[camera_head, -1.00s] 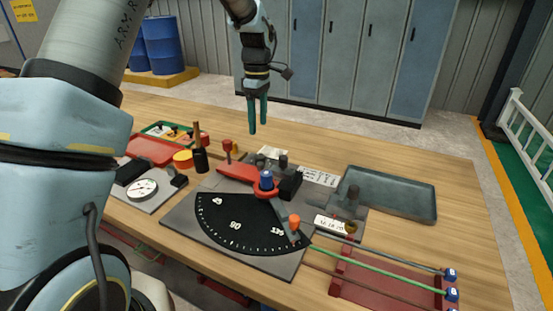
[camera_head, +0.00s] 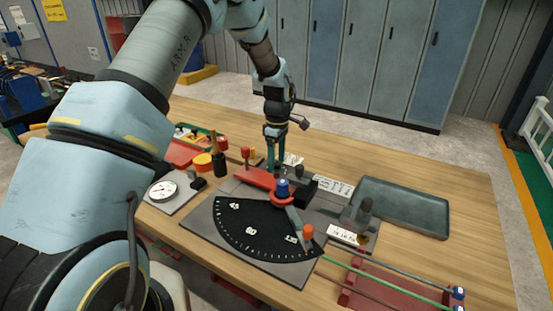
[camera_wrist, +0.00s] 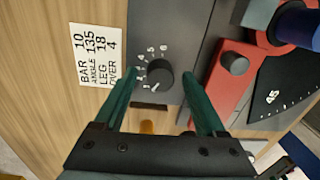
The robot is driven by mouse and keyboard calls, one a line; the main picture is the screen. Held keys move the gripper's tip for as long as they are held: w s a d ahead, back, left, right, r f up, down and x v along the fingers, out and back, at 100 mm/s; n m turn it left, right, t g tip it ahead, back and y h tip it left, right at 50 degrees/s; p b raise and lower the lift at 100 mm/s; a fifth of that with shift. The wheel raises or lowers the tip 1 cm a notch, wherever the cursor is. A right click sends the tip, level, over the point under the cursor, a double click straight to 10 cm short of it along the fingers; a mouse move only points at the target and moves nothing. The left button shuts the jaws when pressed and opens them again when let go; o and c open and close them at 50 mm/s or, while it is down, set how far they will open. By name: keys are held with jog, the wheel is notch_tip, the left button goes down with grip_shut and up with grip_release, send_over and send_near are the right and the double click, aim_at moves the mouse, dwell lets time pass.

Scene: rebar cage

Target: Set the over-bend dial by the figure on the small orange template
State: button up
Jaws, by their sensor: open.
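The over-bend dial is a black round knob (camera_wrist: 160,73) with a ring of small white numbers on a dark plate. In the wrist view it lies between the two green fingers of my gripper (camera_wrist: 158,85), which are open with a gap on each side. I cannot tell which number it points to. In the head view my gripper (camera_head: 276,163) points down behind the red arm of the bender, hiding the knob. A white card (camera_wrist: 97,57) beside the dial reads BAR 10, ANGLE 135, LEG 18, OVER 4. A small orange piece (camera_wrist: 147,127) shows below the knob; I cannot tell whether it is the template.
The bender's black angle scale (camera_head: 255,232) and blue-topped pivot (camera_head: 282,188) stand right beside my gripper. A grey tray (camera_head: 400,208) lies to the right. A gauge (camera_head: 163,191) and an orange-yellow round piece (camera_head: 202,162) are to the left. Bars lie on a red rack (camera_head: 385,291).

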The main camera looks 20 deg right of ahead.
grip_shut()
dwell(0.5)
